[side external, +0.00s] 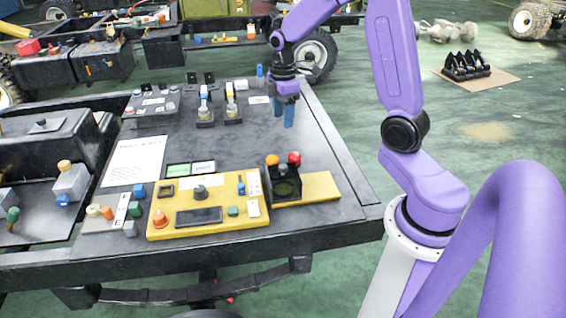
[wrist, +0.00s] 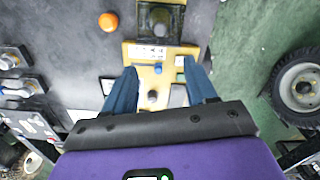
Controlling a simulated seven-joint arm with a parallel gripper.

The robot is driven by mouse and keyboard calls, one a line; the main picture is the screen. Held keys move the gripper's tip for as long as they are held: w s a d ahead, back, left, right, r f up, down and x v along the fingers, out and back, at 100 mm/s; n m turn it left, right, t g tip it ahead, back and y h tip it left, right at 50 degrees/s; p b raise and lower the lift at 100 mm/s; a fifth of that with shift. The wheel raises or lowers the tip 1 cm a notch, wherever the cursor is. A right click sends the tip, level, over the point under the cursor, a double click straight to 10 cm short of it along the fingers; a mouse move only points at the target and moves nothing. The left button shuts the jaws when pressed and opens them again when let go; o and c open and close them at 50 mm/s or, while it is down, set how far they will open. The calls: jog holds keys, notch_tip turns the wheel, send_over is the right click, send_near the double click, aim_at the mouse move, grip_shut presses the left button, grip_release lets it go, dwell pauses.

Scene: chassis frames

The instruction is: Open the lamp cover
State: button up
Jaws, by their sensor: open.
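The lamp cover appears to be the dark, partly see-through box (side external: 285,184) at the right end of the yellow panel (side external: 165,232). I cannot tell for sure whether its lid is shut. In the wrist view the dark box (wrist: 160,20) is at the top edge, partly cut off, beyond my fingertips. My gripper (side external: 283,113) is open and empty, with blue fingers pointing down, above the table behind the panel. In the wrist view my gripper (wrist: 162,82) has part of the yellow panel (wrist: 138,52) between its fingers, below them and not touched.
An orange ball (side external: 272,160) and a red ball (side external: 294,158) are close behind the box. A white sheet (side external: 133,162), small coloured blocks (side external: 138,191) and connectors (side external: 204,110) are on the dark table (side external: 330,225). The table between connectors and panel is mostly clear.

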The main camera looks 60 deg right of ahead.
aim_at(284, 166)
notch_tip(284, 166, down, 17)
jog(key=shift+f, duration=0.15)
dwell(0.5)
jog(key=shift+d, duration=0.1)
grip_shut()
